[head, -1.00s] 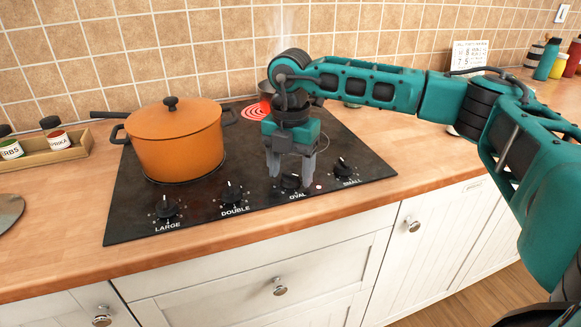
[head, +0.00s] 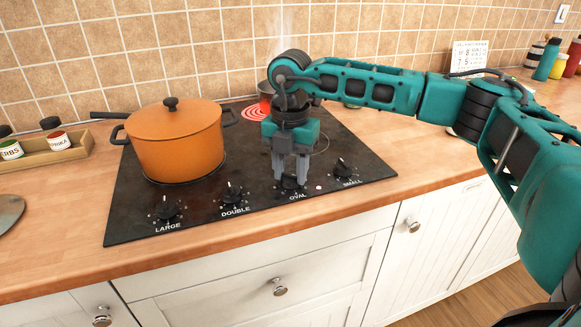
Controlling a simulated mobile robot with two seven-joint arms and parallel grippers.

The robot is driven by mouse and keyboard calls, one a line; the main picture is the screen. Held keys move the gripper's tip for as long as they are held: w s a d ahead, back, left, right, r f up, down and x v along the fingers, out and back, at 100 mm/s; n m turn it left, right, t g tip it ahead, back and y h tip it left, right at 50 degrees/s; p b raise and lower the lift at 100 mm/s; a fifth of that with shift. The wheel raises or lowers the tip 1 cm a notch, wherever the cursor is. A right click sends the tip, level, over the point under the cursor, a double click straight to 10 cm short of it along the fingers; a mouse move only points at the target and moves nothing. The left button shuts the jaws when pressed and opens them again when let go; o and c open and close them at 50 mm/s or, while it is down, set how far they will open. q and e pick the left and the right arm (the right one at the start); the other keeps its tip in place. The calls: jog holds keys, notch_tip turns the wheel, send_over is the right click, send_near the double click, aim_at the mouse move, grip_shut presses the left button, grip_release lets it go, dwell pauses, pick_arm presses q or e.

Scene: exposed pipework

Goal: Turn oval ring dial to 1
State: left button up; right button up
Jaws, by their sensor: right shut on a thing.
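The oval ring dial (head: 289,183) is a black knob above the label OVAL on the front strip of the dark stove top (head: 255,201). My right gripper (head: 291,181) points down at it, with its grey fingers shut on the dial. The fingers hide part of the knob and its pointer, so its exact setting cannot be read. My left gripper is not in view.
The LARGE dial (head: 167,209), DOUBLE dial (head: 231,195) and SMALL dial (head: 344,168) sit along the same strip. An orange lidded pot (head: 180,145) stands at left on the hob. A ring glows red (head: 252,112) behind my gripper, beside a smaller pot.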

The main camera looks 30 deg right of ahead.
jog(key=shift+n, duration=1.1)
jog(key=n, duration=0.2)
jog(key=shift+r+n+p, duration=0.1)
jog(key=shift+n+p, duration=0.3)
jog(key=n, duration=0.8)
jog(key=shift+n+p, duration=0.35)
jog(key=shift+n, duration=0.05)
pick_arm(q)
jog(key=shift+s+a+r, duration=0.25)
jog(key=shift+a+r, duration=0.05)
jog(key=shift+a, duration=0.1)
pick_arm(e)
jog(key=shift+n, duration=1.6)
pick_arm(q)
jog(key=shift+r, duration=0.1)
pick_arm(e)
jog(key=o, duration=1.1)
jog(key=shift+c, duration=0.2)
